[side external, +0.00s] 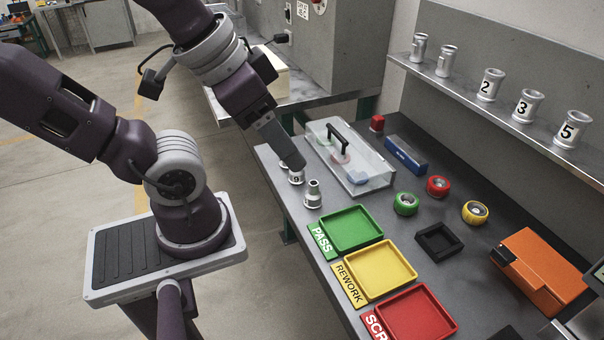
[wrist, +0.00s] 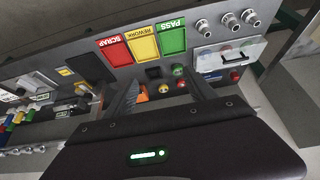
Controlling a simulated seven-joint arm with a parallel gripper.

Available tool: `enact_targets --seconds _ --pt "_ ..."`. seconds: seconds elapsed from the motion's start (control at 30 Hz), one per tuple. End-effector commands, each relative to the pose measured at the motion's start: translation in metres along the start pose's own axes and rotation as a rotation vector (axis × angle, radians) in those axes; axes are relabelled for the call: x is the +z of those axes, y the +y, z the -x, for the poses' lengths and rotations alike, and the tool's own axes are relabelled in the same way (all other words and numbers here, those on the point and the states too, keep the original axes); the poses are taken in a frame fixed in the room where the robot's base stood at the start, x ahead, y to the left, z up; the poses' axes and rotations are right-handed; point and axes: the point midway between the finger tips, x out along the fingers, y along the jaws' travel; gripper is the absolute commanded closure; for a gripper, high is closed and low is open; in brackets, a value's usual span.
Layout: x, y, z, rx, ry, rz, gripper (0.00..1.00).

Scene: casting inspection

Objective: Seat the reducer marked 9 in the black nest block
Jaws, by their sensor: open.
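The reducer marked 9 (side external: 296,177) is a silver metal piece standing at the left end of the bench in the side view. My gripper (side external: 292,164) is right over or behind it there, partly covering it. Another silver reducer (side external: 313,195) stands just in front, its mark unreadable. A third is mostly hidden behind my gripper. The wrist view shows three reducers (wrist: 230,21) at its top, their marks unreadable. The black nest block (side external: 437,242) sits empty on the bench, and also shows in the wrist view (wrist: 153,72). My gripper (wrist: 168,92) is open with nothing between its fingers.
Green PASS (side external: 377,219), yellow REWORK (side external: 413,269) and red SCRAP (side external: 455,324) trays line the front. A clear lidded box (side external: 375,180) stands close beside the reducers. Tape rolls (side external: 405,204) and an orange case (side external: 545,255) lie behind. Marked reducers stand on a shelf (side external: 460,95).

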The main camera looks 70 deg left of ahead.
Motion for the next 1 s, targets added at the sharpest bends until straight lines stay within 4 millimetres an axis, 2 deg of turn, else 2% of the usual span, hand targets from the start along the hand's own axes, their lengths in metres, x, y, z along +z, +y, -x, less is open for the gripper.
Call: enact_targets --seconds 0.43,0.5,0.77,0.87,0.97,1.0 --pt "0.000 0.000 0.000 0.000 0.000 0.000 0.36" --pt "0.000 0.000 0.000 0.000 0.000 0.000 0.29" --pt "0.000 0.000 0.000 0.000 -0.001 0.003 0.29" --pt "-0.014 -0.006 -0.008 -0.013 -0.030 0.127 0.29" --pt "-0.049 -0.029 -0.037 -0.057 -0.100 0.498 0.29" --pt "-0.064 -0.047 -0.055 -0.089 -0.129 0.696 0.29"
